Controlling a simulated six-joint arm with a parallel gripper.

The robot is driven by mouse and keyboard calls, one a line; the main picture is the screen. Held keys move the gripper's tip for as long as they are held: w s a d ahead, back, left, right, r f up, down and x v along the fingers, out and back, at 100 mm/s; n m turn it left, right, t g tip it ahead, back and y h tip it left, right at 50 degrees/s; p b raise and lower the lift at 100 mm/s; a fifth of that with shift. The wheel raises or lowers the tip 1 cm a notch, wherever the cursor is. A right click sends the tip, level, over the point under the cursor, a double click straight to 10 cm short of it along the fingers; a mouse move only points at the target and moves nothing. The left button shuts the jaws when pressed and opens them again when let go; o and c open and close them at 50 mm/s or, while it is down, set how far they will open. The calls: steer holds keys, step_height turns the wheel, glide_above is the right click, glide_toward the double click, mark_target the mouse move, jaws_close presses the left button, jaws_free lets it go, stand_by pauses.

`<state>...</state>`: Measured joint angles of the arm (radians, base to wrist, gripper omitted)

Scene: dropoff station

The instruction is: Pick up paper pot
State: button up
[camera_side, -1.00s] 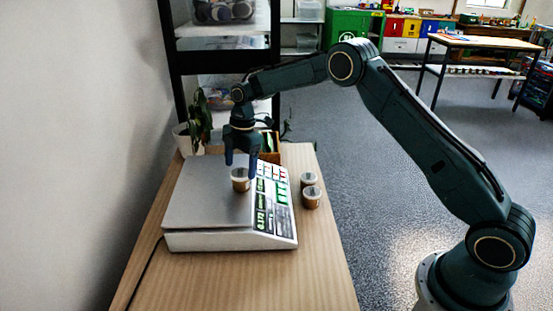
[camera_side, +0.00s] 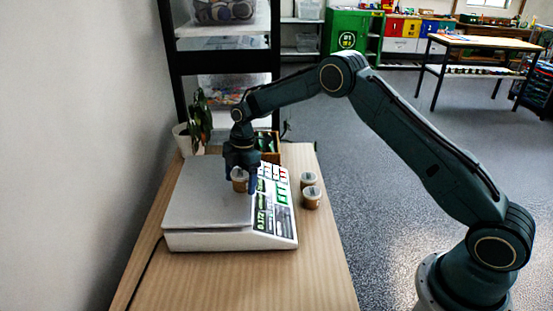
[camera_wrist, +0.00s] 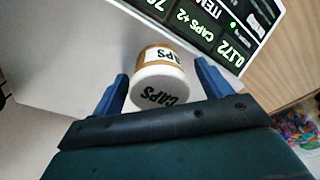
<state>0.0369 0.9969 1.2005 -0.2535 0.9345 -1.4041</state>
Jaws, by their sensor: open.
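A small brown paper pot (camera_side: 239,180) with a white lid stands on the scale's plate. In the wrist view the pot (camera_wrist: 160,77) shows its white lid and a label reading "CAPS". My gripper (camera_side: 241,187) is lowered around it. In the wrist view the blue fingers of my gripper (camera_wrist: 160,92) are open, one on each side of the pot, with a gap visible at the sides. The scale (camera_side: 205,205) has a silver plate and a panel of green and white displays at its right.
Two more lidded brown pots, one nearer (camera_side: 311,198) and one behind it (camera_side: 308,180), stand on the wooden table (camera_side: 270,278) right of the scale. A potted plant (camera_side: 195,125) and a wooden box (camera_side: 270,147) stand behind. The table's front is clear.

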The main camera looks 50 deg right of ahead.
mark_target(240, 173)
steer(key=c, duration=1.3)
steer(key=shift+o, duration=0.2)
steer(key=shift+r, duration=0.1)
steer(key=shift+r, duration=5)
